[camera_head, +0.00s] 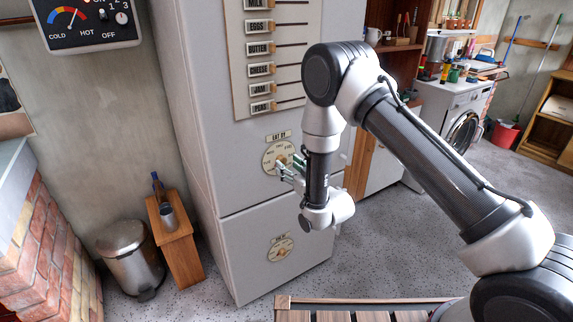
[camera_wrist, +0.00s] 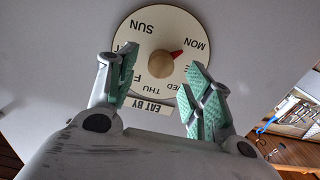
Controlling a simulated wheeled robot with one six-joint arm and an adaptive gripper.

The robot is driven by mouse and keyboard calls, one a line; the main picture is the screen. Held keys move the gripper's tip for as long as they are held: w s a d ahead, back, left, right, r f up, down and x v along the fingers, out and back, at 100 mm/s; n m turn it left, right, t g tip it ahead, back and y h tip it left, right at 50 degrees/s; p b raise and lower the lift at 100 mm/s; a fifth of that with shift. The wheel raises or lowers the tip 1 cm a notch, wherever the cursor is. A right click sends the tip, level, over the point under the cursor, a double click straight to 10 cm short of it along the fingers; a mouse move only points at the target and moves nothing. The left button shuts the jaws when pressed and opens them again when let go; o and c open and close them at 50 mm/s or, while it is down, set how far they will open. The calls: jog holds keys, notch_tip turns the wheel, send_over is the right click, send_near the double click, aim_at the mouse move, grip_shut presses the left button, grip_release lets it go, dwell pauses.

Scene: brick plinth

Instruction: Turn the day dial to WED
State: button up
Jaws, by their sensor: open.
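The day dial (camera_head: 271,158) is a round cream disc under an EAT BY label on the tall pale cabinet. In the wrist view the dial (camera_wrist: 150,27) appears upside down, with a round tan knob (camera_wrist: 161,65) at its centre. The knob's red pointer (camera_wrist: 177,54) points at MON. SUN, THU and part of WED are readable; my fingers partly cover other day names. My gripper (camera_head: 287,170) is in front of the dial. In the wrist view its green-padded fingers (camera_wrist: 160,82) are open, one on each side below the knob, and hold nothing.
A lower dial (camera_head: 281,248) is on the cabinet (camera_head: 235,250). A panel of labelled sliders (camera_head: 270,50) is above the day dial. A metal bin (camera_head: 130,255) and small wooden stand (camera_head: 178,245) are on the floor at left. A slatted wooden surface (camera_head: 365,316) is at the bottom.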

jog(key=shift+x, duration=1.3)
jog(key=shift+c, duration=0.2)
jog(key=c, duration=1)
